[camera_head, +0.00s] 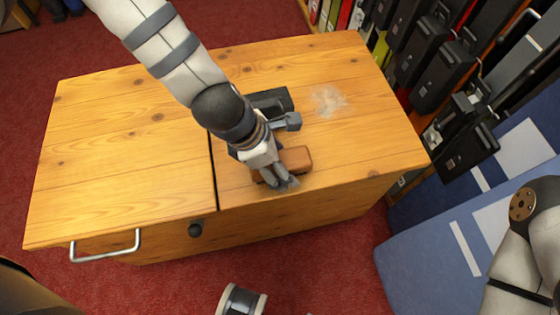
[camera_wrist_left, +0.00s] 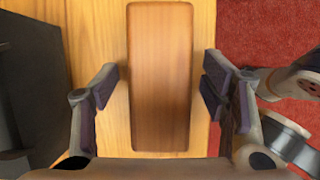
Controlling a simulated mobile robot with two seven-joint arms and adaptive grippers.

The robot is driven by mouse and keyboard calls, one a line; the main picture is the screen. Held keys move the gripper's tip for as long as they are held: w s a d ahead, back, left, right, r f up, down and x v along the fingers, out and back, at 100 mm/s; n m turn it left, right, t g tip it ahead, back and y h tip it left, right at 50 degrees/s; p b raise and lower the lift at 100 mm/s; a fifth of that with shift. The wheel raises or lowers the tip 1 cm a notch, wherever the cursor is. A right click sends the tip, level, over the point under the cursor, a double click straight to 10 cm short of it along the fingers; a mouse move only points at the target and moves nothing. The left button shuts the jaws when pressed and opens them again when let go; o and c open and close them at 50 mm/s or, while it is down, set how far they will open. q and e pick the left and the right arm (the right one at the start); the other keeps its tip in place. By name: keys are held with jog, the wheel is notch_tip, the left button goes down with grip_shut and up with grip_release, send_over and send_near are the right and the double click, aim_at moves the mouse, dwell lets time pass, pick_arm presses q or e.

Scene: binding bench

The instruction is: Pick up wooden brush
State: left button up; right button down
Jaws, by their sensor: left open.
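The wooden brush (camera_head: 298,157) is a reddish-brown rounded block lying on the right part of the wooden bench top, near its front edge. In the left wrist view the brush (camera_wrist_left: 160,78) fills the middle, its long side running up the picture. My left gripper (camera_head: 279,181) is at the brush and covers part of it in the head view. In the left wrist view its fingers (camera_wrist_left: 160,86) are open, one on each side of the brush, with a gap on both sides. My right arm shows at the right edge, but its gripper is out of view.
A dark grey item (camera_head: 272,101) lies behind the brush, partly hidden by my left arm. A pale dusty patch (camera_head: 328,100) is on the bench top (camera_head: 110,130) to its right. The left part of the top is bare. Racks of dark cases (camera_head: 432,75) stand at the right.

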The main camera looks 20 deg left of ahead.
aim_at(285, 160)
pick_arm(q)
jog(key=shift+f, duration=0.1)
jog(key=shift+c, duration=0.3)
jog(key=c, duration=1.3)
